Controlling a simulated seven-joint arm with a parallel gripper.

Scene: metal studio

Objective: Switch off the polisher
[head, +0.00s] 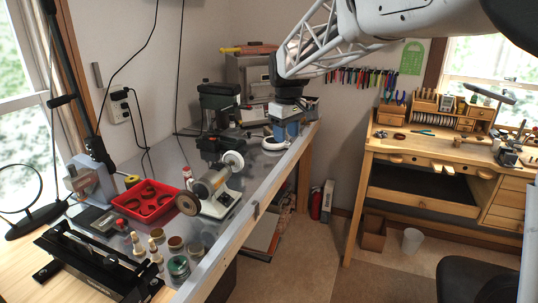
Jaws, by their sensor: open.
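The polisher (212,187) stands on the metal-topped bench (262,180) at the left of the head view. It has a pale grey body, a white buffing wheel (232,161) on its far end and a brown wheel (188,203) on its near end. No switch can be made out on it at this size, and I cannot tell whether the wheels turn. My gripper (288,91) is at the end of my arm, upper middle, above the far part of the bench. It looks clear of the polisher.
A red tray (148,201), small jars (178,265) and a black machine (95,265) lie left of and nearer than the polisher. A wooden workbench (420,165) is at the right. Floor between benches is mostly open.

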